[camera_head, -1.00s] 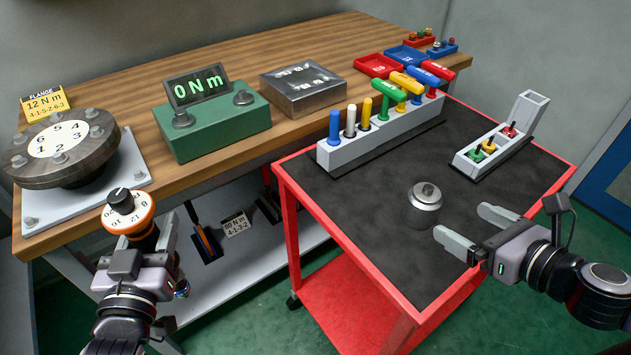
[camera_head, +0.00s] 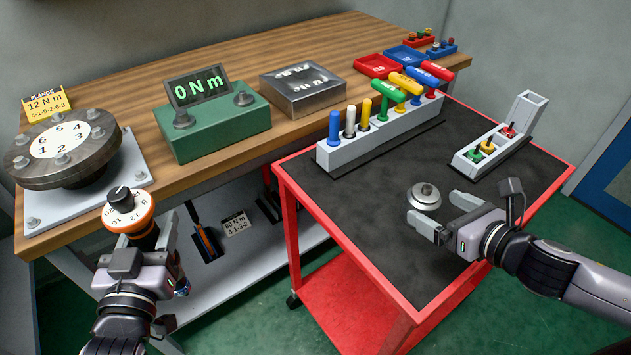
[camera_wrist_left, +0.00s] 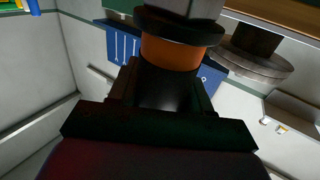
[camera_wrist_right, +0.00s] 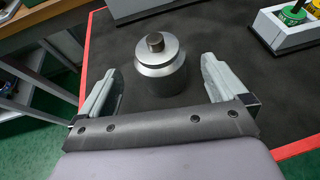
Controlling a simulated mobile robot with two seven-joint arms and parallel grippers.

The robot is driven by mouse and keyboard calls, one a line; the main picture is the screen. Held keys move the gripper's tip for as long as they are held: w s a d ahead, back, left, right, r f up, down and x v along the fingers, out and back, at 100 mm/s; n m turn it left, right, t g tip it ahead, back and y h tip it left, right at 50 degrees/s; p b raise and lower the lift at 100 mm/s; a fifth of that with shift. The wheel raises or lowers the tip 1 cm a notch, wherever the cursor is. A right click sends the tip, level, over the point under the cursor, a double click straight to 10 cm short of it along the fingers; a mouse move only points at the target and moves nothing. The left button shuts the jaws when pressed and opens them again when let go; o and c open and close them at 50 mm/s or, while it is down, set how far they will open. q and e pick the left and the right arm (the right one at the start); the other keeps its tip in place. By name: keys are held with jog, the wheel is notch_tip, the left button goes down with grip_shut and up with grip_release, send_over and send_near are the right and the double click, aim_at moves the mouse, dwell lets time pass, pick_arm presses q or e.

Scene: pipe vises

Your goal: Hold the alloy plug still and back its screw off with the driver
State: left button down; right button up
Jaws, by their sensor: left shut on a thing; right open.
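The alloy plug (camera_head: 424,197), a silvery cylinder with a stepped top and a small knob-like screw, stands upright on the black mat of the red cart. It also shows in the right wrist view (camera_wrist_right: 159,68), ahead of and between the spread fingers. My right gripper (camera_head: 438,212) is open beside the plug; contact cannot be told. My left gripper (camera_head: 147,240) is shut on the driver (camera_head: 129,212), which has an orange numbered collar and a black knob. The driver is held upright in front of the bench; it fills the left wrist view (camera_wrist_left: 170,60), its lower end hidden.
A grey rack (camera_head: 380,132) of coloured-handled tools stands along the cart's back edge. A small grey holder (camera_head: 500,150) with coloured pieces is at the cart's right. The bench carries a flange (camera_head: 65,150), a green meter (camera_head: 215,125) reading 0 N m and a metal block (camera_head: 302,88).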

aim_at(421, 200)
jog(key=shift+x, duration=2.8)
jog(key=c, duration=1.4)
jog(key=shift+o, duration=0.2)
